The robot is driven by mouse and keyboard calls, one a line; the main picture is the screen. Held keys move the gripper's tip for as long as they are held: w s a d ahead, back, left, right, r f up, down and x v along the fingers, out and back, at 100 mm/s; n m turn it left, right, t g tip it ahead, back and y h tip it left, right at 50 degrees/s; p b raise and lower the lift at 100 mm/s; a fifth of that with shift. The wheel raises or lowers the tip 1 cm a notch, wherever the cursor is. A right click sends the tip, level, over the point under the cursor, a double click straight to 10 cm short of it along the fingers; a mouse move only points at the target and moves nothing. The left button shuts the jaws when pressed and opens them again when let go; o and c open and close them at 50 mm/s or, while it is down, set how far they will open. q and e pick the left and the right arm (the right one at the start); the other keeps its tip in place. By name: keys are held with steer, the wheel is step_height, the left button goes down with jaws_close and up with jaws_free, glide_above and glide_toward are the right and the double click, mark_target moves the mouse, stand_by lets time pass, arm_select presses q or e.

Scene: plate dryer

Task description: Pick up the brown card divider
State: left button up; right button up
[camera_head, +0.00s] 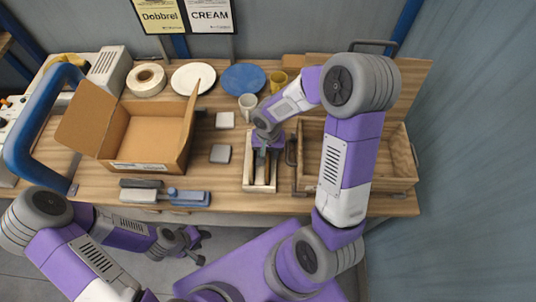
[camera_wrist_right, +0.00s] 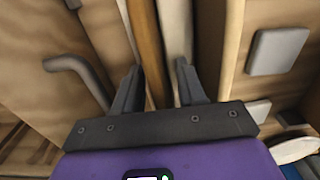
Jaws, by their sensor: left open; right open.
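The brown card divider (camera_wrist_right: 147,40) is an upright narrow brown strip in the right wrist view, beside a pale strip (camera_wrist_right: 178,28). Both stand in a small narrow wooden box (camera_head: 248,187) near the table's front, right of centre in the head view. My right gripper (camera_head: 265,158) is over that box and hides part of its contents. In the right wrist view its fingers (camera_wrist_right: 159,72) are open, with the brown strip running up from between them; contact cannot be told. My left gripper (camera_head: 190,243) is open and empty, in front of the table at lower left.
A wooden crate with handles (camera_head: 400,180) stands close right of the small box. An open cardboard box (camera_head: 150,169), grey tile (camera_head: 220,154), white tile (camera_head: 225,120) and blue-handled tool (camera_head: 188,197) lie left.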

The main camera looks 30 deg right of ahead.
steer(key=shift+f, duration=0.1)
jaws_close()
stand_by(0.3)
step_height(320, 180, up, 9)
steer(key=shift+r+p, duration=0.2)
steer(key=shift+p, duration=0.65)
step_height(320, 180, up, 8)
steer(key=p, duration=0.5)
steer(key=shift+r+p, duration=0.15)
steer(key=shift+p, duration=0.15)
steer(key=shift+w, duration=0.1)
